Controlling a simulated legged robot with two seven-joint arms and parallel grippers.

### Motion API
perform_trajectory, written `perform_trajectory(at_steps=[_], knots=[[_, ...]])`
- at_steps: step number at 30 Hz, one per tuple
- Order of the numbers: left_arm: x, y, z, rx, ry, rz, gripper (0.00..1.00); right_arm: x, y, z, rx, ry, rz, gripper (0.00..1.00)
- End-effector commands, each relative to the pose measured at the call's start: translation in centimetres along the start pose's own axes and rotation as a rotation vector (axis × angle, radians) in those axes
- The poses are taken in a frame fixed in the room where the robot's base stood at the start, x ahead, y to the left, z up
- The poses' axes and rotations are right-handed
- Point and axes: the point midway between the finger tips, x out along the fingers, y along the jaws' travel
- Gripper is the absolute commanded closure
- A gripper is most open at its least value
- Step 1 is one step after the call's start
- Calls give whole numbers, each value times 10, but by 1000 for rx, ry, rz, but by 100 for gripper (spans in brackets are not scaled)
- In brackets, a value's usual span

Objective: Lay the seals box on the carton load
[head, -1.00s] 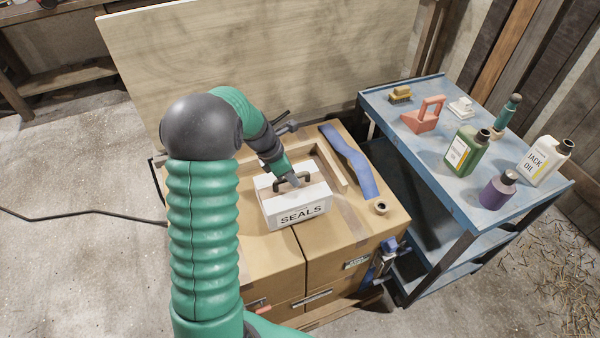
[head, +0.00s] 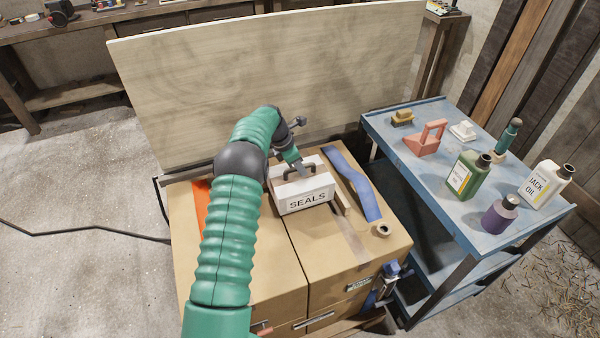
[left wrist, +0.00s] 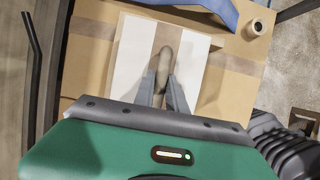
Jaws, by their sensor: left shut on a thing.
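The white seals box (head: 305,198) has a dark carry handle and the word SEALS on its front. My left gripper (head: 299,171) comes from behind the arm and is shut on the handle. In the left wrist view the gripper's fingers (left wrist: 164,88) pinch the handle, and the box's white top (left wrist: 130,52) shows on both sides of it. The carton load (head: 322,258) is a block of brown cartons under the box. I cannot tell for sure whether the box touches the carton tops. My right gripper is out of view.
On the cartons lie a blue curved piece (head: 355,185), a tape roll (head: 383,230), a timber strip partly behind the box, and an orange item (head: 202,192) by my arm. A plywood panel (head: 270,70) stands behind. A blue cart (head: 440,195) with bottles stands right.

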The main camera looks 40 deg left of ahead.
Motion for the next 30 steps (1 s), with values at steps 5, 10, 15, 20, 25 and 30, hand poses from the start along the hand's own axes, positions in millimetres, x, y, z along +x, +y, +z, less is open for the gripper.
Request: perform_trajectory(at_steps=[5,10,15,20,25,30], knots=[[24,-1,-10,0,0,0,100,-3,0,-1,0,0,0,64],[26,-1,-10,1,-1,1,100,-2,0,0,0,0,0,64],[27,-1,-12,0,1,-1,72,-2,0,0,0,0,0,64],[27,-1,-12,0,1,-1,62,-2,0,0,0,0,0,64],[27,-1,-12,0,1,-1,62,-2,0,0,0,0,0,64],[13,0,-11,0,0,2,62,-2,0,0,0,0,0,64]])
